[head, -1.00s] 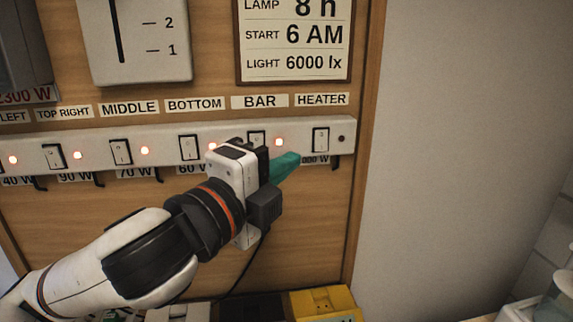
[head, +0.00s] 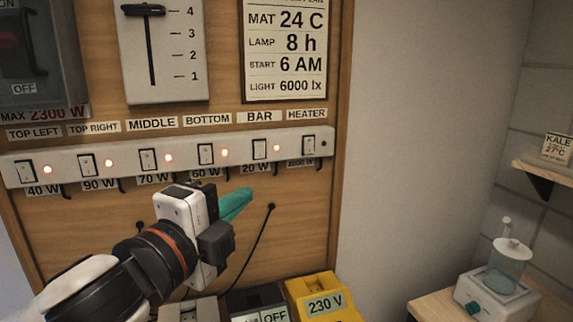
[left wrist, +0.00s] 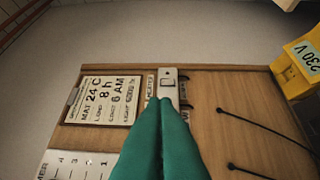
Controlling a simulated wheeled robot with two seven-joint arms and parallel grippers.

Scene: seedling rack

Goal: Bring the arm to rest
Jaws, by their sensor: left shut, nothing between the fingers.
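My left gripper (head: 238,203) is shut, its teal fingers together and empty. It hangs in front of the wooden panel (head: 300,210), below the white switch strip (head: 75,180), apart from the switches as far as I can tell. In the left wrist view the closed fingers (left wrist: 162,105) point toward the panel, with the heater end of the strip (left wrist: 166,78) beyond their tips. The heater switch (head: 308,145) has a dark lamp beside it; the other switches have lit red lamps. My right gripper is not in view.
A yellow 230 V box (head: 318,285) stands low in front of the panel, beside a dark box marked OFF (head: 275,316). A black cable (head: 258,240) hangs from the panel. At the right are a jar device (head: 505,270) and a shelf (head: 548,172). Bare wall lies between.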

